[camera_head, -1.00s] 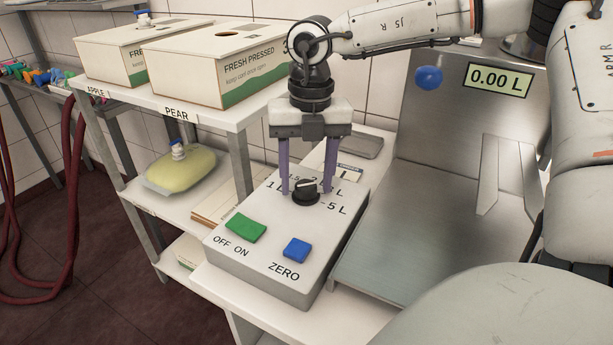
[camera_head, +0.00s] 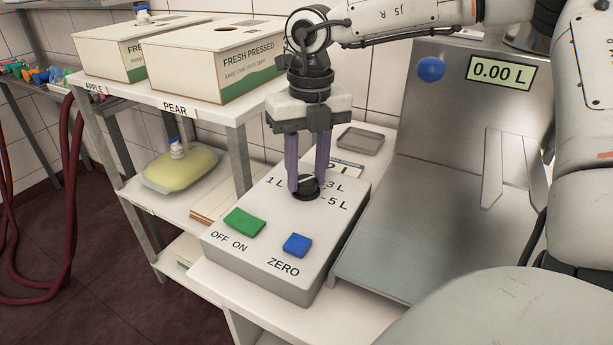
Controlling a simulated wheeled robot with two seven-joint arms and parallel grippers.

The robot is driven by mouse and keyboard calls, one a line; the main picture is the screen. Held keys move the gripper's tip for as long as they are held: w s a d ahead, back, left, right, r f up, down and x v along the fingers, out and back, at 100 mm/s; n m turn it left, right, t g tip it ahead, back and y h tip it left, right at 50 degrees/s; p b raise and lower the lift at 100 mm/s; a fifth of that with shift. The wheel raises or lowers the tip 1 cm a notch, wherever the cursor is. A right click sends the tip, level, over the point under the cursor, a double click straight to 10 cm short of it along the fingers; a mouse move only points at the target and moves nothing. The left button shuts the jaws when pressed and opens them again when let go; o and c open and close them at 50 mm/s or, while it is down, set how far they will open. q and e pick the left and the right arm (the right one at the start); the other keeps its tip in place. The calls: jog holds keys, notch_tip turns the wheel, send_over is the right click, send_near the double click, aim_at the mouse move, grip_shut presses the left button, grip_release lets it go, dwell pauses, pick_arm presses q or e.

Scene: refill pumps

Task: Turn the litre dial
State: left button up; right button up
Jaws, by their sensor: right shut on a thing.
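The litre dial (camera_head: 306,192) is a small black knob on the grey control box (camera_head: 261,280), with marks 1L, 3L and 5L around it. My right gripper (camera_head: 307,186) points down from above with its purple fingers shut on the dial. The fingers and gripper body hide part of the dial and some of the marks behind it. A green OFF/ON switch (camera_head: 245,222) and a blue ZERO button (camera_head: 297,245) sit on the box in front of the dial. My left gripper is not in view.
A display (camera_head: 501,73) reads 0.00 L on the steel panel, beside a blue knob (camera_head: 431,69). The metal tray (camera_head: 400,255) right of the box is empty. Left stands a shelf (camera_head: 200,108) with FRESH PRESSED boxes (camera_head: 215,65) and a yellow pouch (camera_head: 180,168).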

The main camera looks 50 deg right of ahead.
jog(key=n+b, duration=0.1)
jog(key=n, duration=0.4)
jog(key=shift+n, duration=0.3)
jog(key=n+b, duration=0.1)
jog(key=n, duration=0.9)
jog(key=shift+g, duration=0.3)
jog(key=n, duration=0.3)
jog(key=shift+n, duration=0.3)
pick_arm(q)
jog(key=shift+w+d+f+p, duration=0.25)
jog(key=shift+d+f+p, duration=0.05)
jog(key=shift+p, duration=0.05)
pick_arm(e)
jog(key=shift+n, duration=2.3)
jog(key=o, duration=1)
